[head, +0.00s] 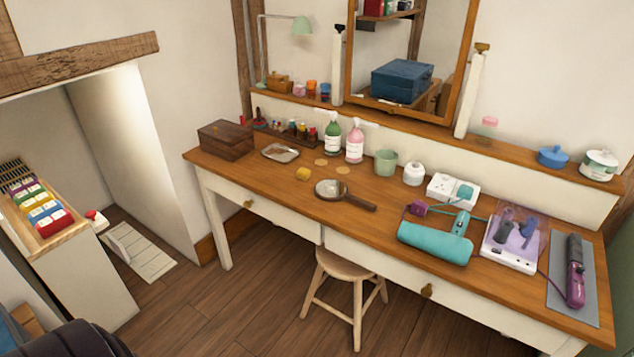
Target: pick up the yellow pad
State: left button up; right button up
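A small yellow pad (303,174) lies on the wooden top of the dressing table (400,217), left of the middle and near the front edge. A round hand mirror (333,189) with a dark handle lies just to its right, apart from it. A small metal tray (280,152) lies behind it to the left. Nothing covers the pad. Neither of my grippers shows in the head view.
A brown wooden box (226,140) stands at the table's left end. Green (332,137) and pink (355,142) bottles stand behind the pad. A teal hairdryer (437,240) lies to the right. A wooden stool (345,267) stands under the front edge.

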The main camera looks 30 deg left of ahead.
aim_at(304, 173)
jog(key=i+j+z, duration=0.1)
jog(key=j, duration=0.5)
jog(key=i+j+z, duration=0.15)
jog(key=j, duration=0.45)
